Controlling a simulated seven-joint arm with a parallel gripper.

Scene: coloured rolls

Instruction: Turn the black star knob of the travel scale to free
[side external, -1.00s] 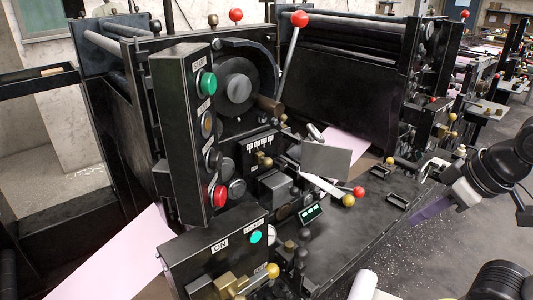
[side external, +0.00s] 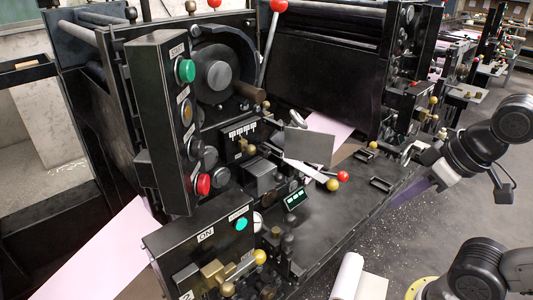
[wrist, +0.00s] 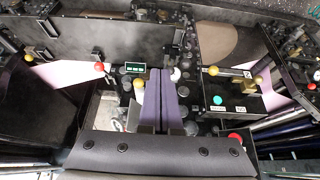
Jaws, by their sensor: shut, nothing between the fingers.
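My gripper (side external: 394,204) is at the right of the side external view, with its purple fingers pointing left over the right edge of the machine's dark bed. In the wrist view its two purple fingers (wrist: 160,74) lie together, shut and empty. A small plate with white marks (side external: 242,130) sits on the machine's front, left of the gripper. I cannot tell whether it is the travel scale. Several small dark knobs (side external: 288,240) stand near the bed's left edge, apart from my gripper. None can be made out clearly as the black star knob, and its setting cannot be read.
A tall black panel carries a green button (side external: 185,70) and a red button (side external: 203,184). A grey plate (side external: 308,146), a red ball knob (side external: 342,176) and a green display (side external: 295,198) stand over the bed. A box with brass parts (side external: 200,250) is at front left. The bed's front right is clear.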

